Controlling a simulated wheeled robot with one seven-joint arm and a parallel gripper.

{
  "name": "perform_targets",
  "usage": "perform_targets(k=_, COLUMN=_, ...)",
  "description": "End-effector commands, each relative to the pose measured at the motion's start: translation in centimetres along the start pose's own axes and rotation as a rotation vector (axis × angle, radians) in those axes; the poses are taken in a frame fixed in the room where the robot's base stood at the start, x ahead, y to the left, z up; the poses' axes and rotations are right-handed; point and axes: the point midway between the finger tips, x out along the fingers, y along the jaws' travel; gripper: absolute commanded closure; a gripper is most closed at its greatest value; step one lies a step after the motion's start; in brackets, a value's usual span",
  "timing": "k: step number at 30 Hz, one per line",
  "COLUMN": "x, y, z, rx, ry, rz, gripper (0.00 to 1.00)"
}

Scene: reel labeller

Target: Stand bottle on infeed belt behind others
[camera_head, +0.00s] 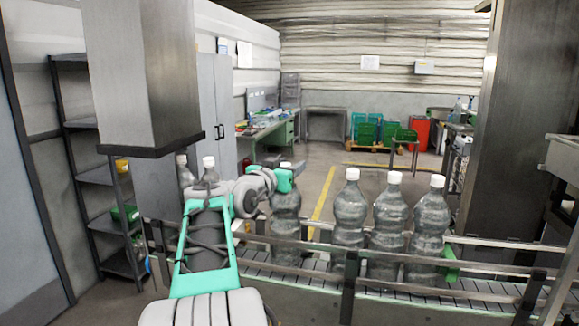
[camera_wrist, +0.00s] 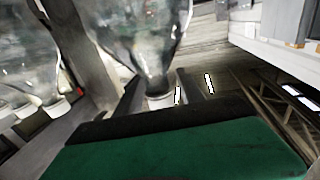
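A clear bottle with a white cap (camera_head: 286,212) stands upright at the left end of a bottle row, its base partly behind the rail. Its top lines up with the others. Three similar bottles stand to its right: near (camera_head: 349,210), middle (camera_head: 389,215) and far (camera_head: 431,220). The gap to the nearest is wider than the gaps between those three. My gripper (camera_head: 284,180) is at the first bottle's neck. The wrist view shows that bottle (camera_wrist: 150,45) inverted, its neck between my fingers (camera_wrist: 160,95). Whether the fingers press on it is unclear.
The infeed belt (camera_head: 320,268) runs across the front between metal rails (camera_head: 400,248). A green part (camera_head: 451,266) sits beside the rightmost bottle. Shelves (camera_head: 95,175) stand far left.

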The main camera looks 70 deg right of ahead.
Motion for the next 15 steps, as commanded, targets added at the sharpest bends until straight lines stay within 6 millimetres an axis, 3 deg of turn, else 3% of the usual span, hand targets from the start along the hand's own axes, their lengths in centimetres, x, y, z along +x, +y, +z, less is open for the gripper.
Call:
perform_targets(k=10, x=-0.1, y=0.0, z=-0.5, rx=0.0, ry=0.0, rz=0.0, gripper=0.51)
perform_targets(k=15, x=-3.4, y=-0.1, z=0.2, rx=0.003, ry=0.002, rz=-0.004, gripper=0.51)
